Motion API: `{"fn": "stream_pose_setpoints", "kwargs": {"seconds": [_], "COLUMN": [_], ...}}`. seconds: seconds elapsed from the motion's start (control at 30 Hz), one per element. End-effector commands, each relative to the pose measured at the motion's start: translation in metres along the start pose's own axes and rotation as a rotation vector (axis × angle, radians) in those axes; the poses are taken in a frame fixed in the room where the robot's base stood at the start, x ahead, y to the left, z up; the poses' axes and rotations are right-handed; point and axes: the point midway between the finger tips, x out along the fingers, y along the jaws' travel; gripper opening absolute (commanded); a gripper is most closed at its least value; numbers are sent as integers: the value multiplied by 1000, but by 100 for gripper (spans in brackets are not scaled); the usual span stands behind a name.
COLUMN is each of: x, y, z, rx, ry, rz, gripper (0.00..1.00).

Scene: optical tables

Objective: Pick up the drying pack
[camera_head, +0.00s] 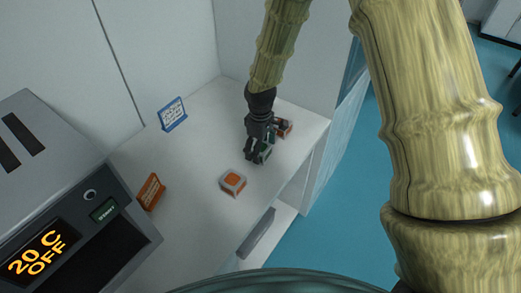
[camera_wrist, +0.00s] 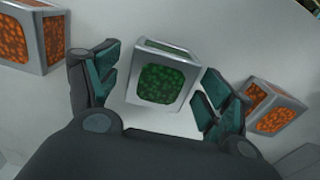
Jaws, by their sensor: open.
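In the wrist view, a grey box-shaped pack with green granules showing through its windows (camera_wrist: 165,80) sits between the fingers of my gripper (camera_wrist: 160,72). The fingers are open, one on each side of it, and a gap shows on both sides. In the head view, my gripper (camera_head: 259,153) points down over the white table top and hides the green pack. Two similar packs with orange granules stand beside it: one at the left (camera_wrist: 28,38) and one at the right (camera_wrist: 265,108) of the wrist view. I cannot read a label on any pack.
In the head view, one orange pack (camera_head: 233,182) is nearer and another (camera_head: 285,127) is just behind my gripper. An orange sign (camera_head: 151,192) and a blue-edged sign (camera_head: 172,114) stand on the table (camera_head: 195,160). A grey device (camera_head: 75,190) reading "20 C OFF" is at left.

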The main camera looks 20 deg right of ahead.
Motion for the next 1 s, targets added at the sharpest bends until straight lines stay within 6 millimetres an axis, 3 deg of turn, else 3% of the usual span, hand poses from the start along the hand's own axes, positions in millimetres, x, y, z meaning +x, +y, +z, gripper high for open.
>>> {"fn": "stream_pose_setpoints", "kwargs": {"seconds": [0.3,0.6,1.0], "x": [3,3,-1], "y": [0,0,0], "z": [0,0,0], "rx": [0,0,0], "ry": [0,0,2], "rz": [0,0,1], "gripper": [80,28,28]}}
